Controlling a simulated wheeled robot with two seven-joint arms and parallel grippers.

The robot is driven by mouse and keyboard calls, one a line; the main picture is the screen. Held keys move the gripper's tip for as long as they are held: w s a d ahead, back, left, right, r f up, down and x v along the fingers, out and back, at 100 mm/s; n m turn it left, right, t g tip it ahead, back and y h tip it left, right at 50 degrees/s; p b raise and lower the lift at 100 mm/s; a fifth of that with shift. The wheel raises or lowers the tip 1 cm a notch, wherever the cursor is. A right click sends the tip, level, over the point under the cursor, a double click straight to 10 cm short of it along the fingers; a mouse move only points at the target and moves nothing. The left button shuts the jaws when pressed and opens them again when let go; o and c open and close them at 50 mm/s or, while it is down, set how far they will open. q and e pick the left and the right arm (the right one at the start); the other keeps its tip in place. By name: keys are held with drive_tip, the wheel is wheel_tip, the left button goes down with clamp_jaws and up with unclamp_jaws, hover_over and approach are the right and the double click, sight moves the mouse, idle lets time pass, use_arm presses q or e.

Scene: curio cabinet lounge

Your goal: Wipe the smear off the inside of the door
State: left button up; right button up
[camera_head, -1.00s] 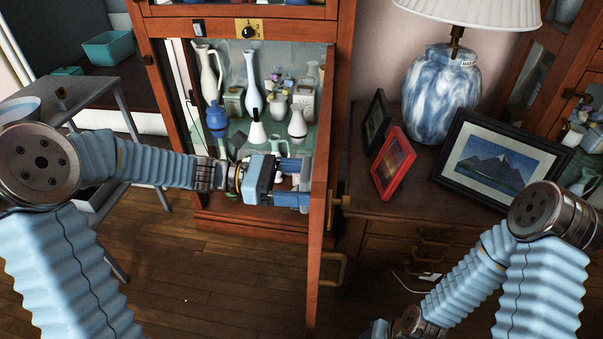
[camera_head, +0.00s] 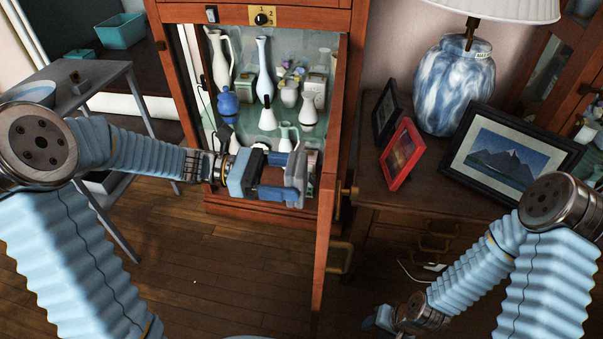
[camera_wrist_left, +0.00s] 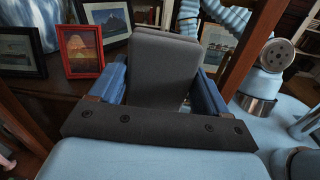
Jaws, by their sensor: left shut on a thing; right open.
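The cabinet door (camera_head: 327,235) stands open and shows nearly edge-on in the head view; its wooden frame (camera_wrist_left: 250,45) crosses the left wrist view. My left gripper (camera_head: 288,178) is in front of the cabinet opening, on the inner side of the door. It is shut on a grey block-like pad (camera_wrist_left: 163,68), which faces the door pane; the pad also shows in the head view (camera_head: 301,172). I cannot tell whether the pad touches the glass. No smear is discernible. My right gripper (camera_head: 380,321) is open low at the bottom edge, partly hidden, outside the door.
Vases and jars, including a white pitcher (camera_head: 220,60) and a blue jar (camera_head: 228,102), stand inside the cabinet behind my left gripper. A dresser (camera_head: 385,215) right of the door holds a lamp (camera_head: 452,85) and picture frames. A grey cart (camera_head: 110,75) stands left. Floor in front is clear.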

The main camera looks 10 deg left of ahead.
use_arm(q)
drive_tip(key=shift+a, duration=0.9)
drive_tip(key=shift+a, duration=0.1)
drive_tip(key=shift+s+a, duration=0.15)
drive_tip(key=shift+a, duration=1.25)
drive_tip(key=shift+f, duration=0.1)
